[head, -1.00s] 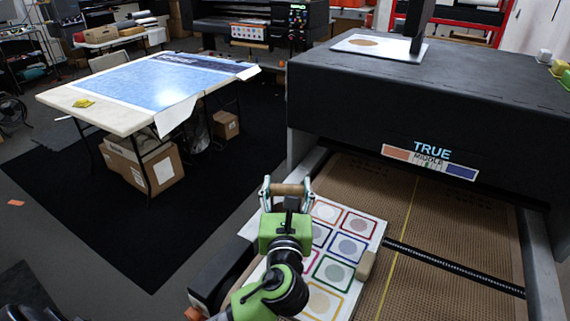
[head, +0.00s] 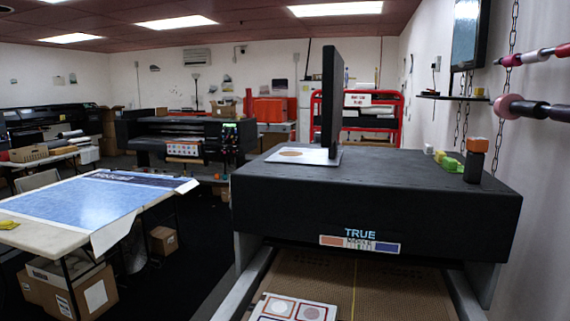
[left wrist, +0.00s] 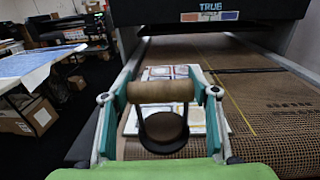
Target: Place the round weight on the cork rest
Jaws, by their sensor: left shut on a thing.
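My left gripper (left wrist: 162,92) shows in the left wrist view, its two fingers shut on the ends of a wooden handle (left wrist: 160,91). A dark round piece with a ring-like frame (left wrist: 147,128) hangs below the handle; it looks like the round weight. It is in front of the white card with coloured frames (left wrist: 183,72), and contact cannot be told. In the head view, a brown disc (head: 290,152), likely the cork rest, lies on a white plate (head: 322,157) on top of the black machine. Neither gripper shows in the head view.
A black upright panel (head: 330,105) stands beside the disc on the machine top (head: 380,190). Green blocks (head: 450,164) and an orange-topped dark block (head: 475,163) sit at its right. Rods (head: 535,107) jut in at far right. The machine top's middle is clear.

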